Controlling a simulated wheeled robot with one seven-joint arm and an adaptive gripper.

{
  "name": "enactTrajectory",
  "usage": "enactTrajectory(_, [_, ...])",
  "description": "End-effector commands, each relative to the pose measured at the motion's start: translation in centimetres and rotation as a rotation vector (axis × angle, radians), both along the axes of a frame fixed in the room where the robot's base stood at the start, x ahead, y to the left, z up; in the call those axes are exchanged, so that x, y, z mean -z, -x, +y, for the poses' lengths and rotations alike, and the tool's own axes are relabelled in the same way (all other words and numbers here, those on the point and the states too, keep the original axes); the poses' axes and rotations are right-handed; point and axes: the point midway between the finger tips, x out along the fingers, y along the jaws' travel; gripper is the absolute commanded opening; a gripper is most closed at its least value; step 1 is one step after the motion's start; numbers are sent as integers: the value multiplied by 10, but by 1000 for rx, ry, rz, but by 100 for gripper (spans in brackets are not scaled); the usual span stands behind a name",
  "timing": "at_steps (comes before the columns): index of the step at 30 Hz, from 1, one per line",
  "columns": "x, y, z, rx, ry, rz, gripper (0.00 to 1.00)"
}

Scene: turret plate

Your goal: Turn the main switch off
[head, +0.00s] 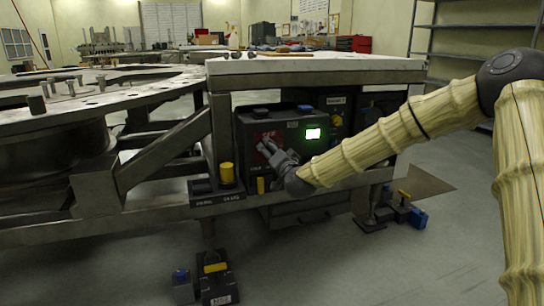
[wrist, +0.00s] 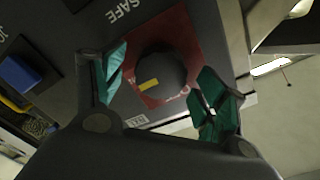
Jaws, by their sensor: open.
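The main switch (wrist: 162,75) is a dark round knob with a yellow mark, set on a red square plate (wrist: 186,30) in the wrist view. The word SAFE is on the dark panel beside the plate. My gripper (wrist: 163,64) is open, with one teal-padded finger on each side of the knob. I cannot tell whether either finger touches it. In the head view my gripper (head: 268,150) is at the front of the dark control box (head: 245,125) under the table. The red plate (head: 262,136) shows partly behind it, and the knob is hidden there.
A yellow cylinder (head: 226,173) stands on the lower beam to the left. The tabletop (head: 320,66) overhangs the box. A blue button (wrist: 18,73) is at the left in the wrist view. Small boxes (head: 215,280) sit on the floor.

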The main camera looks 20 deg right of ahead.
Motion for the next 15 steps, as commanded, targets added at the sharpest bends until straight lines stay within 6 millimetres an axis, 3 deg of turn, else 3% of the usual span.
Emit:
enactTrajectory(6, [0, -14, 1, -1, 0, -1, 73])
enactTrajectory(15, [-1, -16, 1, -1, 0, 0, 73])
